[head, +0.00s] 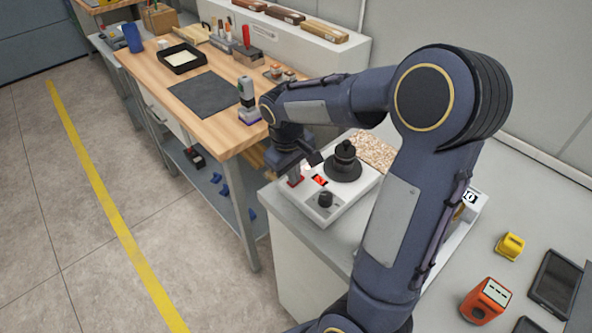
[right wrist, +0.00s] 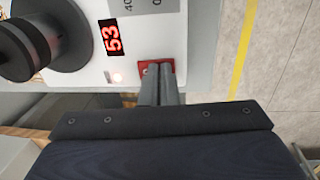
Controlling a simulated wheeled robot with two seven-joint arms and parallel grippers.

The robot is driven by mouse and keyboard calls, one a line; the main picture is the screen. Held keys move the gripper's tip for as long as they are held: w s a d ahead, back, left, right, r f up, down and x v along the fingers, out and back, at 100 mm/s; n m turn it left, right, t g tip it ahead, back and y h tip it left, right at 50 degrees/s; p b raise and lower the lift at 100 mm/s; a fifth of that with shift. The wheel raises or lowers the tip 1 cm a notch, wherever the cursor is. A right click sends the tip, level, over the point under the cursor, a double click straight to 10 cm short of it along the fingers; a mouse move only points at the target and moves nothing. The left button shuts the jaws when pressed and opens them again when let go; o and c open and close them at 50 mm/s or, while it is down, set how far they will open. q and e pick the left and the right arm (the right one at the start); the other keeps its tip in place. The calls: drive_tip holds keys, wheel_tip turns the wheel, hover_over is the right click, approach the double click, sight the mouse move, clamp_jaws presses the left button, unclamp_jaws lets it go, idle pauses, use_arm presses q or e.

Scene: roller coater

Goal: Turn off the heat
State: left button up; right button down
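The white machine (head: 312,212) stands on the grey counter, with a red lit display (head: 319,180), a black dial (head: 326,200) and a black round part (head: 344,166) on top. In the right wrist view the display (right wrist: 111,37) reads 53, and a small light (right wrist: 117,77) glows beside it. A red switch plate (right wrist: 154,67) sits at the machine's edge. My right gripper (right wrist: 160,72) has its two grey fingers together, with the tips at the red plate and partly hiding it. Whether they touch cannot be told. In the head view the right gripper (head: 297,174) is over the machine's left corner. My left gripper is out of view.
A wooden workbench (head: 150,72) with a dark mat (head: 206,94) and a black tray (head: 181,58) stands to the left. An orange device (head: 485,300), a yellow item (head: 510,246) and a dark tablet (head: 555,284) lie on the counter at right. The floor is clear.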

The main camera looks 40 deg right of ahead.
drive_tip(key=shift+r, duration=0.1)
wheel_tip(320, 180, up, 4)
drive_tip(key=p, duration=0.3)
drive_tip(key=shift+a+p, duration=0.15)
drive_tip(key=shift+p, duration=0.2)
wheel_tip(320, 180, up, 10)
drive_tip(key=a, duration=0.1)
drive_tip(key=shift+a, duration=0.2)
drive_tip(key=shift+s+d+b, duration=0.1)
drive_tip(key=shift+b, duration=0.2)
